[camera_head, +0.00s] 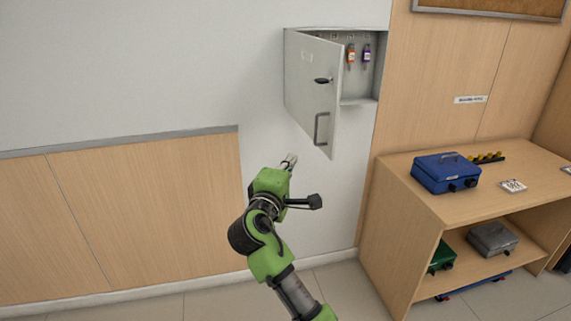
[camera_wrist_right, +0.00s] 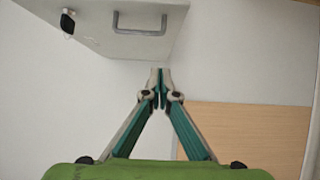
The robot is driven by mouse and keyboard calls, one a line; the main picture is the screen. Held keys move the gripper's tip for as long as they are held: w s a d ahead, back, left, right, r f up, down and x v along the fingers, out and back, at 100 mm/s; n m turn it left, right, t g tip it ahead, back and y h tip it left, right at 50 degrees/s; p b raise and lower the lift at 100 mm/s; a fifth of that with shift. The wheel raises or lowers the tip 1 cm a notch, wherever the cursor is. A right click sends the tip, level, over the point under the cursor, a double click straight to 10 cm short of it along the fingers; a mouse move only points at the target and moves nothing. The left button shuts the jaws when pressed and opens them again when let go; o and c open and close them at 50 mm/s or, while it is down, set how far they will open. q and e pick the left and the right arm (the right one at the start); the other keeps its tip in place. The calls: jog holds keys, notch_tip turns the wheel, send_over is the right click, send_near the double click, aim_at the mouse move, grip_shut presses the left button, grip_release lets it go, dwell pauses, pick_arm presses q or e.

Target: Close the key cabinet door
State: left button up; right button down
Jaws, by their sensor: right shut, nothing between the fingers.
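The grey key cabinet (camera_head: 361,103) is fixed to the white wall. Its door (camera_head: 311,75) is hinged on the left and stands open, swung out from the wall. The door has a dark latch knob (camera_head: 323,81) and a grey pull handle (camera_head: 321,128); the handle also shows at the top of the right wrist view (camera_wrist_right: 140,24). My right gripper (camera_head: 290,160) is shut and empty, below and left of the door's lower edge in the head view. In the right wrist view its closed fingertips (camera_wrist_right: 160,73) appear just below the door, with no clear contact. My left gripper is out of view.
A wooden shelf unit (camera_head: 404,230) stands at right, with a blue cash box (camera_head: 445,172) on top. Wood panelling (camera_head: 140,215) covers the lower left wall. The space left of the door is clear.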

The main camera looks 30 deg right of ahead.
jog(key=w+d+p, duration=0.2)
jog(key=w+d, duration=0.1)
jog(key=d, duration=0.4)
jog(key=shift+w+d+p, duration=0.2)
jog(key=shift+w+p, duration=0.1)
jog(key=shift+p, duration=0.05)
